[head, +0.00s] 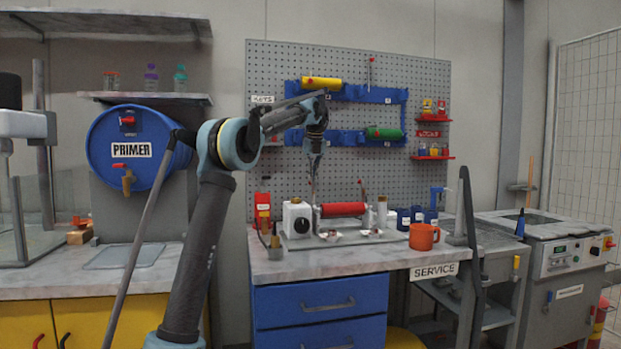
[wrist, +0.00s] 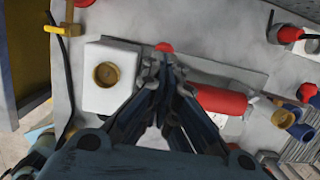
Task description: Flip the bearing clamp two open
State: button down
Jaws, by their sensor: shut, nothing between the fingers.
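The roller coater stands on the bench with its red roller (head: 343,209) lying across between bearing supports. A white block (head: 297,218) with a black knob stands at its left end. A thin upright lever with a red top (head: 362,186), seemingly a bearing clamp handle, rises at the roller's right end. My gripper (head: 314,170) points down over the roller's left end. In the wrist view its fingers (wrist: 165,62) are shut and empty, beside a red rounded tip (wrist: 164,47). The red roller (wrist: 219,99) is partly hidden by the fingers. I cannot tell whether they touch that tip, or which clamp is number two.
An orange mug (head: 424,237) stands at the bench's front right. Dark blue jars (head: 417,214) stand right of the coater. A pegboard (head: 345,65) with blue racks is behind. The blue primer drum (head: 135,147) is left. The front bench strip looks mostly clear.

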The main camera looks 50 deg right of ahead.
aim_at(313, 193)
jog(key=shift+a, duration=0.1)
jog(key=shift+s+a+r, duration=0.1)
jog(key=shift+s+a, duration=0.2)
jog(key=shift+s, duration=0.2)
jog(key=shift+v, duration=1.1)
jog(key=w+d+r, duration=0.2)
jog(key=w+r, duration=0.2)
jog(key=shift+w+d+r, duration=0.3)
jog(key=shift+d+r, duration=0.1)
